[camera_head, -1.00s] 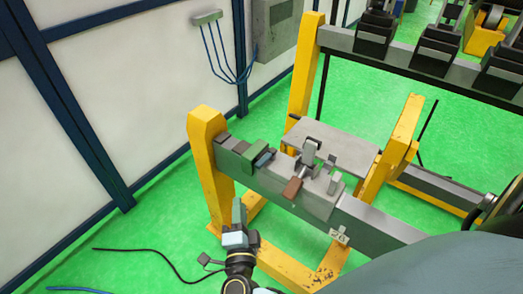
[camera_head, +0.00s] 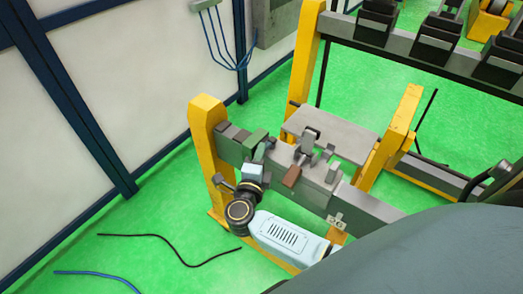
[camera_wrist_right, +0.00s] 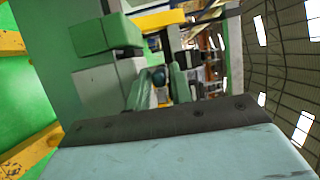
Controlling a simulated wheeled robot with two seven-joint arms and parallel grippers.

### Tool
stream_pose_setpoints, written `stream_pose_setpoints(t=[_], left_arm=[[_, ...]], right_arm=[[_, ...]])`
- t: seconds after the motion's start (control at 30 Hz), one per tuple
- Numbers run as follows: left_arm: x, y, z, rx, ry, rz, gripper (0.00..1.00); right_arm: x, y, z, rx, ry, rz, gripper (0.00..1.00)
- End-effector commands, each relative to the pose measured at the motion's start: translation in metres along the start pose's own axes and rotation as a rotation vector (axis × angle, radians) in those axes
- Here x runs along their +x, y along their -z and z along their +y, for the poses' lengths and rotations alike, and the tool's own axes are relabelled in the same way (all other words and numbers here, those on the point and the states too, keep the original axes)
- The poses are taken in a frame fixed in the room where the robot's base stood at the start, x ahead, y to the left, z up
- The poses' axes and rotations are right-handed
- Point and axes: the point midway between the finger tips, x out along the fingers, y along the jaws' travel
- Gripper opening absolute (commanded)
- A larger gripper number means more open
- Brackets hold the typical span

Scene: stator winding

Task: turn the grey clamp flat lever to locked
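The grey clamp (camera_head: 312,163) sits on the grey beam of the yellow stand in the head view. An upright grey lever (camera_head: 307,141) with a dark top rises from it, and a brown flat piece (camera_head: 292,176) sticks out at its front. My right gripper (camera_head: 263,155) is left of the clamp, by the green block (camera_head: 256,139) on the beam, apart from the brown piece. In the right wrist view its two greenish fingers (camera_wrist_right: 158,88) stand apart, with a dark round knob (camera_wrist_right: 158,76) showing in the gap; contact cannot be told. My left gripper is not in view.
The yellow post (camera_head: 208,150) stands left of the green block. A flat grey plate (camera_head: 335,138) lies behind the clamp. The grey beam (camera_head: 370,206) runs on to the right. Black and blue cables lie on the green floor (camera_head: 150,215).

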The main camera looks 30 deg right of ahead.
Motion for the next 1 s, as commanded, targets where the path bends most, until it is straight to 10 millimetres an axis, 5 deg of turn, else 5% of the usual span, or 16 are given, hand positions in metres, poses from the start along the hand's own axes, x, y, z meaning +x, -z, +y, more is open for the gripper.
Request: stream_pose_setpoints(t=[0.47,0.63,1.0], left_arm=[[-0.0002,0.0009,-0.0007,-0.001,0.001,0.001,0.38],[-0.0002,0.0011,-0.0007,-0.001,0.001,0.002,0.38],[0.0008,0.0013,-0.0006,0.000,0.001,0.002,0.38]], right_arm=[[0.0150,-0.0001,-0.0001,0.000,0.000,-0.001,0.22],[0.0148,0.0000,-0.0001,0.000,0.000,-0.001,0.00],[0.0148,-0.0006,0.0002,0.001,0.000,0.006,0.00]])
